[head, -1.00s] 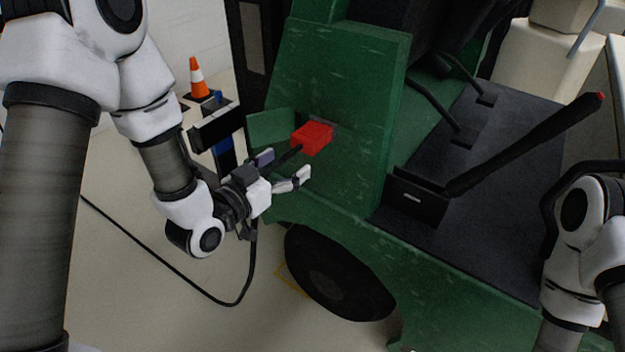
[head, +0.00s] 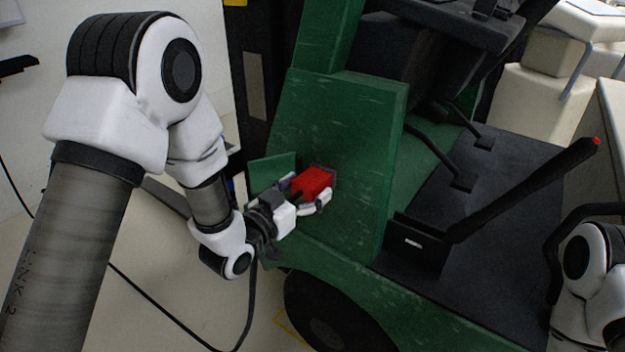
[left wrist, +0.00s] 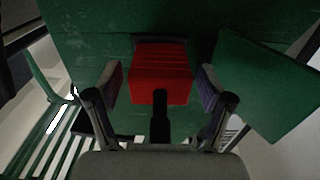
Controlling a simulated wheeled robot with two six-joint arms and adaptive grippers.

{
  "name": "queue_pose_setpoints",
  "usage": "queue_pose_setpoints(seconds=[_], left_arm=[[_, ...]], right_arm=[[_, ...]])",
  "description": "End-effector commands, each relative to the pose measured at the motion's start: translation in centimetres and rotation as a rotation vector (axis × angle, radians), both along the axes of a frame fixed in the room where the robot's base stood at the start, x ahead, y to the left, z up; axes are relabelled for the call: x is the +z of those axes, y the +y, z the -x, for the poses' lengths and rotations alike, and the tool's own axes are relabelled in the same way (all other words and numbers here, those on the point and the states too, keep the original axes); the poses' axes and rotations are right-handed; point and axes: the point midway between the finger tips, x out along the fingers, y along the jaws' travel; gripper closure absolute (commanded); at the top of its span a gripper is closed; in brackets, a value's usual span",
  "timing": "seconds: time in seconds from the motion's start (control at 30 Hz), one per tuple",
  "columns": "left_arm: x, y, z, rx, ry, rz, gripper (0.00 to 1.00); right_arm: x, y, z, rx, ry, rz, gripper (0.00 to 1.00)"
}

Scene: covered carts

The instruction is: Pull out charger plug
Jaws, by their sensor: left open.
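The red charger plug (head: 314,183) sits against a socket on the side of the green cart (head: 360,130). In the left wrist view the plug (left wrist: 161,72) is in the middle, with its black cable (left wrist: 160,117) running back toward my gripper. My left gripper (head: 306,194) is open around the plug. In the left wrist view one finger of the left gripper (left wrist: 161,88) stands on each side of the plug, with a gap on both sides. In the head view only part of my right arm shows at the right edge; its gripper is out of view.
A small green flap (head: 271,169) stands out from the cart beside the plug. The black cable (head: 250,305) hangs down to the floor. A black wheel (head: 325,308) is below, and a black lever (head: 520,190) rises over the cart's dark floor.

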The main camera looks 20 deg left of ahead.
Motion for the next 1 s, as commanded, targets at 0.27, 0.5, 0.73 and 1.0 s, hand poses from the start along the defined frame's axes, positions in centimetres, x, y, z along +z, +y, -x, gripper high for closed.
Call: queue_pose_setpoints(seconds=[0.27,0.5,0.73,1.0], left_arm=[[0.0,-0.8,-2.3,0.000,-0.001,0.001,0.20],[0.0,-0.9,-2.4,0.001,-0.001,0.001,0.20],[0.0,-0.9,-2.4,0.000,-0.001,0.001,0.20],[0.0,-0.9,-2.4,0.000,-0.002,0.001,0.20]], right_arm=[[0.3,0.0,0.0,0.000,0.000,0.000,0.60],[0.3,0.0,0.0,0.000,0.000,0.000,0.60],[0.3,0.0,0.0,0.000,0.000,0.000,0.60],[0.3,0.0,0.0,0.000,0.000,0.000,0.60]])
